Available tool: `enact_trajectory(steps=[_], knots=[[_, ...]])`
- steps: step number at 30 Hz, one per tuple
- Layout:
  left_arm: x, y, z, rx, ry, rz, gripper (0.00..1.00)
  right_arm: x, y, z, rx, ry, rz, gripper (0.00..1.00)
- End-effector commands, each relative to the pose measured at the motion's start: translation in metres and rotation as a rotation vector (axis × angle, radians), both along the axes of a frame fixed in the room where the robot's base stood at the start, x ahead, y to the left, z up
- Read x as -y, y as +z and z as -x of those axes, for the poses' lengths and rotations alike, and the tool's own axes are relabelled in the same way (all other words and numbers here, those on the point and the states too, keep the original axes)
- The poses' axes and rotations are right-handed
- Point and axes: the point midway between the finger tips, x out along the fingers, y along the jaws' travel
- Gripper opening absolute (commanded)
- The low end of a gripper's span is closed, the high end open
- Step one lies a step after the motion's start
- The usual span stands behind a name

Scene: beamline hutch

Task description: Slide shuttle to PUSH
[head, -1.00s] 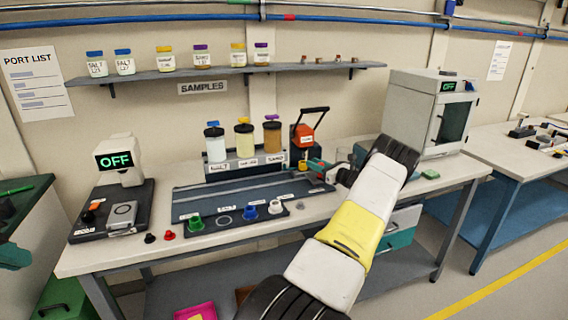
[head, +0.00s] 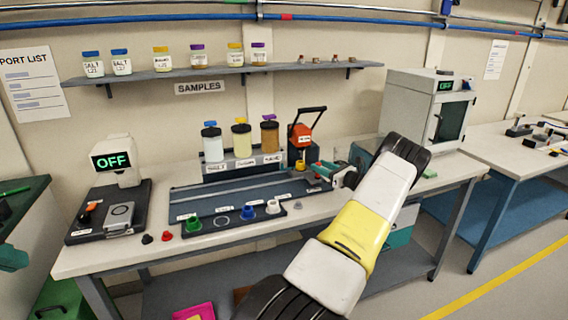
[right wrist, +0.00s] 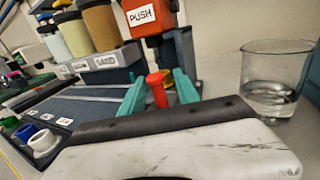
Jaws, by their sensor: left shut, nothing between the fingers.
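The grey-blue slide board (head: 225,198) lies on the bench with a pale rail along it. The red PUSH station (head: 301,135) stands at its right end; its PUSH label reads clearly in the right wrist view (right wrist: 141,16). My right gripper (head: 318,168) is at that end, before the station. In the right wrist view its teal fingers (right wrist: 159,90) stand apart on either side of a red upright post (right wrist: 157,91), with gaps showing. The post appears to be the shuttle's handle; the shuttle's body is mostly hidden. My left gripper (head: 12,257) is shut and empty at the left edge.
Several filled jars (head: 242,139) stand behind the board. Coloured cups (head: 222,219) stand along its front. A glass beaker (right wrist: 275,80) is right of my right gripper. A scale reading OFF (head: 112,200) is at left, a grey cabinet (head: 410,105) at right.

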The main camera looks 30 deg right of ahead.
Motion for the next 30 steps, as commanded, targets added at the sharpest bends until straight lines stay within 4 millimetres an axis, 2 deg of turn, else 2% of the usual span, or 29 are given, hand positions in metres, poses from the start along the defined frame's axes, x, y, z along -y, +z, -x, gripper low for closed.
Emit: enact_trajectory(steps=[3, 9, 30], knots=[[0.0, 0.0, 0.0, 0.0, 0.0, 0.0, 0.0, 0.004, 0.0, 0.021, -0.001, -0.003, 0.0, 0.38], [0.0, 0.0, 0.0, 0.0, 0.0, 0.0, 0.0, 0.006, 0.0, 0.038, 0.0, -0.001, 0.001, 0.38], [0.0, 0.0, 0.0, 0.0, 0.0, 0.0, 0.0, 0.007, 0.0, 0.039, 0.0, -0.001, 0.001, 0.38]])
